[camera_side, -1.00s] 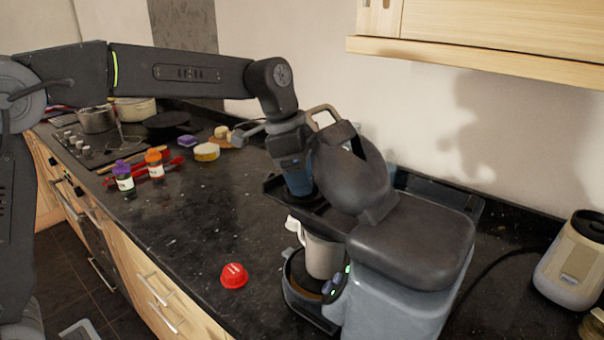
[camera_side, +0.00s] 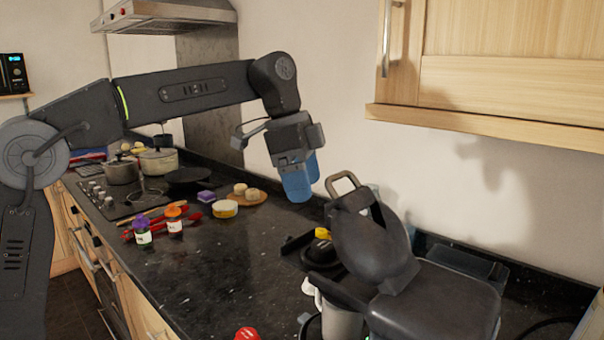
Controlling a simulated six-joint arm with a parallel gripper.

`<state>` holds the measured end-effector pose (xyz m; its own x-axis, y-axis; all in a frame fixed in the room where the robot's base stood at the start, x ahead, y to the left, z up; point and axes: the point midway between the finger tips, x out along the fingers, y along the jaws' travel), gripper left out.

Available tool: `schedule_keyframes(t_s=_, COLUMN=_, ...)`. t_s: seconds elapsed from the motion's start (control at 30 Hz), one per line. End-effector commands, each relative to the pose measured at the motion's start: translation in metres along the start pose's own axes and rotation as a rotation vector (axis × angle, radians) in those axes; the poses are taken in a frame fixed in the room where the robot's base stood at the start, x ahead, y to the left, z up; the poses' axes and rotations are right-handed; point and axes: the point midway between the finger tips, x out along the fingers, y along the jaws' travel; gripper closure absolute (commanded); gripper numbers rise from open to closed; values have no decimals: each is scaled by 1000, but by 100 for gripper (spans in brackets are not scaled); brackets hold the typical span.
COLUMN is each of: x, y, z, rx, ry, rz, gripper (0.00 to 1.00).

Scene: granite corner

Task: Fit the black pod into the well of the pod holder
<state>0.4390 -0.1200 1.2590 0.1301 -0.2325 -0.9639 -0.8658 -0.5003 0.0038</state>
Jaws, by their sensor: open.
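My gripper (camera_side: 298,182), with blue fingers, hangs open and empty above the coffee machine's front, pointing down. The raised lid and the machine's body hide part of the holder, and I cannot tell how deep the pod sits in the well.
The grey coffee machine (camera_side: 440,300) has its lid (camera_side: 372,245) with a handle raised. A white mug (camera_side: 340,322) stands under the holder. A red pod (camera_side: 247,333) lies on the counter at the bottom edge. Bottles (camera_side: 143,232), pots and a hob stand at left. A wooden cupboard overhangs at right.

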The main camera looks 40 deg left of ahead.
Motion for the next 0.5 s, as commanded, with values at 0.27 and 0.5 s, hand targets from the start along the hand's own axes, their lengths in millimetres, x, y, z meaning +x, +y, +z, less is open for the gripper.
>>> schedule_keyframes(t_s=0.27, x=-11, y=1, z=0, rx=-2, ry=1, rz=-1, gripper=29)
schedule_keyframes(t_s=0.5, x=-17, y=28, z=32, rx=-177, ry=10, rz=-75, gripper=29)
